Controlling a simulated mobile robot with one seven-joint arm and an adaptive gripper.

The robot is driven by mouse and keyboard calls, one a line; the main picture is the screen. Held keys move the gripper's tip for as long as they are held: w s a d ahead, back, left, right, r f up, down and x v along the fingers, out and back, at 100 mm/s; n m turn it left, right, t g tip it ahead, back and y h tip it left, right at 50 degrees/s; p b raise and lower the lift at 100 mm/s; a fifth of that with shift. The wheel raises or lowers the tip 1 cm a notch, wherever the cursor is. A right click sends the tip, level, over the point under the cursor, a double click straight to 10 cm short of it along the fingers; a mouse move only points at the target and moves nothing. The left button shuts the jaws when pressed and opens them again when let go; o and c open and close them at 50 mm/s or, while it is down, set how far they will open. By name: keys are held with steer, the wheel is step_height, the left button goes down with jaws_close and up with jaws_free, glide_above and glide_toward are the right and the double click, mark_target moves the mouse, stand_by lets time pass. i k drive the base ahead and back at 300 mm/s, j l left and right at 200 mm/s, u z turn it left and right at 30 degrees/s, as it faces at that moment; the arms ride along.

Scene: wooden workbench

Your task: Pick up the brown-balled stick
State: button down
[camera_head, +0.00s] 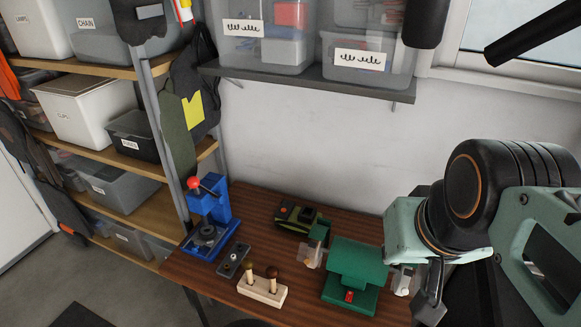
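A pale wooden block (262,291) sits near the front edge of the workbench and holds two upright sticks. The right stick has a dark brown ball (272,271) on top. The left stick has a lighter, tan ball (250,264). My gripper (428,305) is at the lower right, to the right of the block and apart from it. It is seen partly, behind my arm's links, and its fingertips are not clear, so I cannot tell whether it is open or shut.
A green box-like device (354,266) stands between the block and my gripper. A blue press (210,222) with a red ball handle stands at left, with a small dark plate (233,260) beside it. A green-black device (298,218) lies behind. A bin shelf (300,83) overhangs the back.

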mark_target(271, 271)
steer(key=u, duration=0.8)
steer(key=k+l+u, duration=0.1)
steer(key=k, duration=0.2)
